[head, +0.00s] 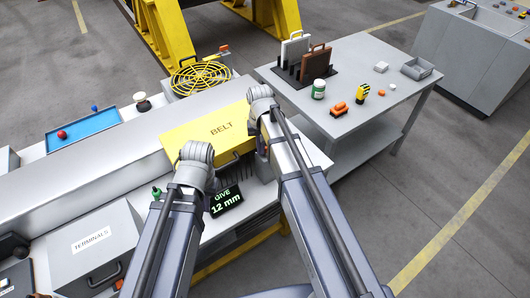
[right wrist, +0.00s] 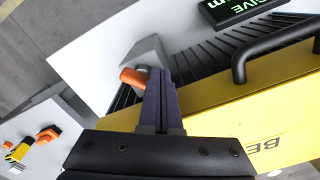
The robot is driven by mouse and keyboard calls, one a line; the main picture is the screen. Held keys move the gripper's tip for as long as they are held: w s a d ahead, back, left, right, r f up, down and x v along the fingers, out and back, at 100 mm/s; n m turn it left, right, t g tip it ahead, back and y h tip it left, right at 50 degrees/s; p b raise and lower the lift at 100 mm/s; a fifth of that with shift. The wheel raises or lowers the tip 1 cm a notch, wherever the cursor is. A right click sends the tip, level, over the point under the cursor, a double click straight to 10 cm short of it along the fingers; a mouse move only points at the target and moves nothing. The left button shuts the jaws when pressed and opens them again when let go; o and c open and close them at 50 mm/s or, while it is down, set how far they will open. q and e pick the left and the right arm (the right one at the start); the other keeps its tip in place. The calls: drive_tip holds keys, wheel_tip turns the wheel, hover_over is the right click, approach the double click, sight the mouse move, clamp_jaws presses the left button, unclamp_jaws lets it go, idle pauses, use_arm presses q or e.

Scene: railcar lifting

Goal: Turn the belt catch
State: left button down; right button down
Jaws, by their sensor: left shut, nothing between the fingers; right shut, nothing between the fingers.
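The yellow belt cover (head: 215,128), marked BELT, lies on the long grey housing in the head view. In the right wrist view its yellow face (right wrist: 230,115) and black handle (right wrist: 270,45) show. An orange catch (right wrist: 133,76) sticks out from a grey block (right wrist: 150,52) beside the cover. My right gripper (right wrist: 160,85) is shut and empty, its tips right by the catch and block; I cannot tell whether they touch.
A display (head: 225,201) reads GIVE 12 mm below the cover. A TERMINALS box (head: 93,258) stands at lower left and a blue tray (head: 84,131) at far left. A side table (head: 385,110) with small items stands right of the arms.

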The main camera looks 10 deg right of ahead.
drive_tip(key=shift+w, duration=0.55)
drive_tip(key=shift+a, duration=0.1)
idle(0.3)
wheel_tip(320, 180, up, 8)
drive_tip(key=s+a+p, duration=0.1)
drive_tip(key=p, duration=0.7)
drive_tip(key=shift+a, duration=0.25)
